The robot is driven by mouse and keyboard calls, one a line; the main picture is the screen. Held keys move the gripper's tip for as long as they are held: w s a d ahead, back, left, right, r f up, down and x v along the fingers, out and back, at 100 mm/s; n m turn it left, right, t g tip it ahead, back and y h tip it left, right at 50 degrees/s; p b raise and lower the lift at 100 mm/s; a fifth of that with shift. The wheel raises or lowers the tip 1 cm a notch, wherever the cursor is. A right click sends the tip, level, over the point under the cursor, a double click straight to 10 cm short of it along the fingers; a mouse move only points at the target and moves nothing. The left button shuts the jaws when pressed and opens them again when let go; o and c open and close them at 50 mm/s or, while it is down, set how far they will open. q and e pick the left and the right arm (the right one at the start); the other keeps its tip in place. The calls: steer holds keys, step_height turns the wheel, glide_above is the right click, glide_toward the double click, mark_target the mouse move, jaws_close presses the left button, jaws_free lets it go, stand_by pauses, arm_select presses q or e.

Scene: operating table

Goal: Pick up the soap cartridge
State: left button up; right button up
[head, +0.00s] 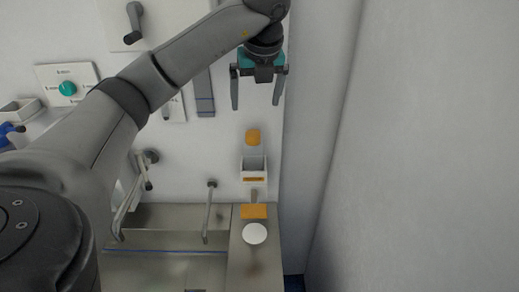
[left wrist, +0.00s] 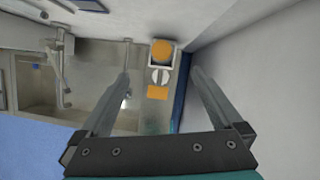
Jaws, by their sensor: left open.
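My left gripper (head: 256,105) is open and empty, high in front of the wall in the head view, with its fingers pointing down. Its fingers (left wrist: 160,73) also show spread apart in the left wrist view. An orange piece (head: 253,136), which looks like the soap cartridge, shows just below the fingertips and above a white dispenser box (head: 254,162). In the left wrist view the orange rounded piece (left wrist: 161,48) shows over the white box, ahead of the fingers and apart from them. My right gripper is not in view.
An orange block (head: 254,211) and a white disc (head: 255,233) show at the steel counter (head: 250,268). A faucet (head: 209,200) stands left of the box. A plain wall (head: 420,140) closes off the right side, close to the gripper.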

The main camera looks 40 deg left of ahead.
mark_target(253, 133)
arm_select(q)
steer(key=x, duration=0.8)
steer(key=shift+s+f, duration=0.2)
steer(key=shift+f, duration=0.15)
steer(key=shift+p+x, duration=0.4)
steer(key=shift+x, duration=0.45)
steer(key=x, duration=0.1)
steer(key=p+x, duration=0.1)
steer(key=x, duration=0.1)
steer(key=shift+w+f, duration=0.2)
steer(key=shift+w, duration=0.15)
steer(key=shift+w+a+f, duration=0.1)
steer(key=shift+f, duration=0.35)
jaws_close()
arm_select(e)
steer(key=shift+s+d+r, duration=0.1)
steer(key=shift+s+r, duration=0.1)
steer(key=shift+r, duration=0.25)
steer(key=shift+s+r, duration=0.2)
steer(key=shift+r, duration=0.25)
arm_select(q)
steer(key=shift+r, duration=0.1)
